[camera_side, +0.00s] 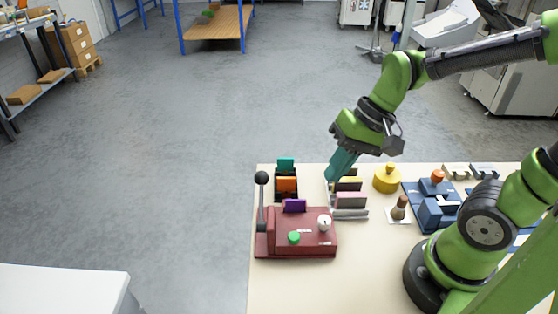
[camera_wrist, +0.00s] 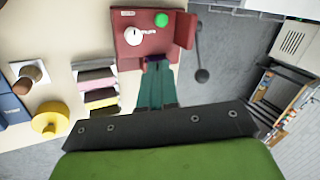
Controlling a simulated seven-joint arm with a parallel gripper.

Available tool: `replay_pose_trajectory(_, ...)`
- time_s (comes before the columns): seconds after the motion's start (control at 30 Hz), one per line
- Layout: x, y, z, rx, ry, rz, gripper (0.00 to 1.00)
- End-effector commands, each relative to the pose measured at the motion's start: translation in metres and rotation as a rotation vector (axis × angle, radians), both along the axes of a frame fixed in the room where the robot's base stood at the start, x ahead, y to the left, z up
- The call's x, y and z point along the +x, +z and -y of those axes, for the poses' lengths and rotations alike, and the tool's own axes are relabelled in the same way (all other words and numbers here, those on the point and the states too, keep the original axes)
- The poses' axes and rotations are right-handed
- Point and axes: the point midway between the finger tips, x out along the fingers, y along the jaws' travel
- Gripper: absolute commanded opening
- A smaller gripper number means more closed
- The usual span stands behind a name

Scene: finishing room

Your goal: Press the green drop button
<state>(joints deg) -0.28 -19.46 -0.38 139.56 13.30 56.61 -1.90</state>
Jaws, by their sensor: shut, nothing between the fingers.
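The green drop button (camera_side: 294,238) is a round green cap on top of the dark red machine (camera_side: 318,245) near the table's front left. It also shows in the wrist view (camera_wrist: 161,20) at the machine's far end. A white round dial (camera_side: 324,222) sits beside it, and a purple piece (camera_side: 294,206) stands at the machine's back edge. My gripper (camera_side: 331,179) has teal fingers, shut and empty, above the table behind the machine. In the wrist view the fingers (camera_wrist: 157,68) point toward the machine, their tips near the purple piece and apart from the button.
A black-knobbed lever (camera_side: 261,190) rises at the machine's left. A dark holder with orange and teal pieces (camera_side: 286,185) stands behind it. A rack of coloured slabs (camera_side: 351,200), a wooden-handled stamp (camera_side: 400,207) and a yellow knobbed piece (camera_side: 387,178) lie to the right. The front table area is clear.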

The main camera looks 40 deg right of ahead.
Motion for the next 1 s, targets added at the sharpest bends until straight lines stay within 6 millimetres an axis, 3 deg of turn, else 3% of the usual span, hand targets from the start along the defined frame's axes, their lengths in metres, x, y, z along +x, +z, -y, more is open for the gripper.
replay_pose_trajectory(0.2,0.010,-0.029,-0.038,0.237,-0.097,-0.255,0.00)
replay_pose_trajectory(0.4,0.023,-0.028,-0.064,0.415,-0.172,-0.362,0.00)
replay_pose_trajectory(0.6,0.026,-0.019,-0.071,0.471,-0.179,-0.364,0.00)
replay_pose_trajectory(1.0,0.025,-0.026,-0.071,0.467,-0.177,-0.365,0.00)
